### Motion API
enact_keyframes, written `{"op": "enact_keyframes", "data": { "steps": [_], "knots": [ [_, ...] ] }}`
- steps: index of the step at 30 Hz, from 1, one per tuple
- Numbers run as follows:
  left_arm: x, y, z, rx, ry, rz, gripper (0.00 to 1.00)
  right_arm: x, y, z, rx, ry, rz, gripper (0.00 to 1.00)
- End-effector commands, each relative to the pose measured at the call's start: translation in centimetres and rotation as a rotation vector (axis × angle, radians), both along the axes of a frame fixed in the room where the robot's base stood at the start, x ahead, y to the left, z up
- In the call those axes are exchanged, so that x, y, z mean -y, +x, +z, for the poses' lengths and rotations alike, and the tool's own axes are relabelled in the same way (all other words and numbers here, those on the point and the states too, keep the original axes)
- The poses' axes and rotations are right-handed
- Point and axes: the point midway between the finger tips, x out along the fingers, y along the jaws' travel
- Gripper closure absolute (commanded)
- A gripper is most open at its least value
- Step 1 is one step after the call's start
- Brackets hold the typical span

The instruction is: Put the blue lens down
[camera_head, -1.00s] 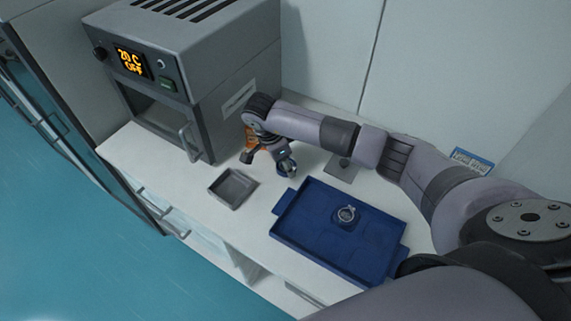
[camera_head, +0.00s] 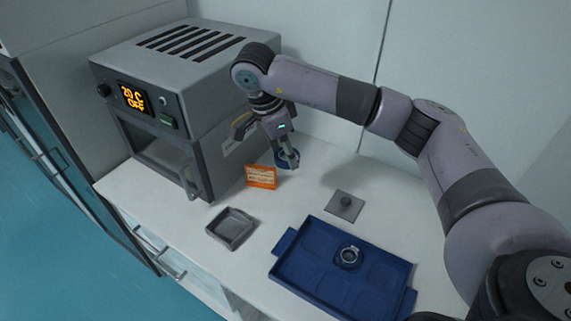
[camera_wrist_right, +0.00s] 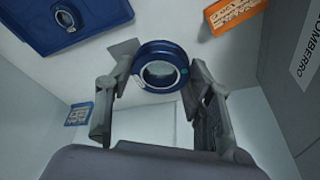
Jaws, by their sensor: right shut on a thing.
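The blue lens (camera_head: 280,163), a dark blue ring around clear glass, is between the fingers of my right gripper (camera_head: 287,164). In the right wrist view the blue lens (camera_wrist_right: 160,48) sits between the fingertips of my right gripper (camera_wrist_right: 158,82), which is shut on it. In the head view it appears above the white worktop (camera_head: 315,180), to the right of an orange sign. Its exact height above the worktop is hard to tell. My left gripper is not in view.
A blue tray (camera_head: 310,225) holds another ringed lens (camera_head: 348,256). A grey oven (camera_head: 150,150) stands left. Worktop between sign and knobbed plate is clear.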

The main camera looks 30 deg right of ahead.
Motion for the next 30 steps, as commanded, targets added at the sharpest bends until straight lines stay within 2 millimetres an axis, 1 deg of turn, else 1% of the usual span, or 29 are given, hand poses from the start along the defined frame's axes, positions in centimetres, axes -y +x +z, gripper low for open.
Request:
{"op": "enact_keyframes", "data": {
  "steps": [3, 9, 11, 14, 17, 20, 24, 27, 30],
  "knots": [
    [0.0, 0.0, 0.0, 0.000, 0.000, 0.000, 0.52, 0.0, 0.0, 0.9, 0.001, -0.001, -0.001, 0.85],
    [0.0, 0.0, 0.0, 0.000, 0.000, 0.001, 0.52, 0.0, -0.1, 1.2, -0.001, 0.000, 0.010, 0.85],
    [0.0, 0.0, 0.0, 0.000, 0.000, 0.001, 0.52, -0.1, -0.2, 1.2, 0.000, 0.000, 0.041, 0.85],
    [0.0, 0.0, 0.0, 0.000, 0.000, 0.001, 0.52, -0.5, -0.8, 1.2, 0.000, -0.001, 0.157, 0.85],
    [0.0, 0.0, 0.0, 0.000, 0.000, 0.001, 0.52, -1.3, -1.8, 1.3, 0.001, -0.002, 0.353, 0.85],
    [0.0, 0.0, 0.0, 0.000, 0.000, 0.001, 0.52, -2.4, -3.3, 1.3, 0.002, -0.003, 0.600, 0.85],
    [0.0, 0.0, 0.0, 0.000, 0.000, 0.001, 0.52, -3.8, -5.9, 1.3, 0.001, -0.003, 0.949, 0.85],
    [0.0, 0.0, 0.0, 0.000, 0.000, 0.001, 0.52, -4.9, -7.8, 1.2, 0.002, -0.002, 1.175, 0.85],
    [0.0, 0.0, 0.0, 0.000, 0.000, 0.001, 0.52, -5.7, -9.5, 1.2, 0.002, -0.001, 1.360, 0.85]
  ]
}}
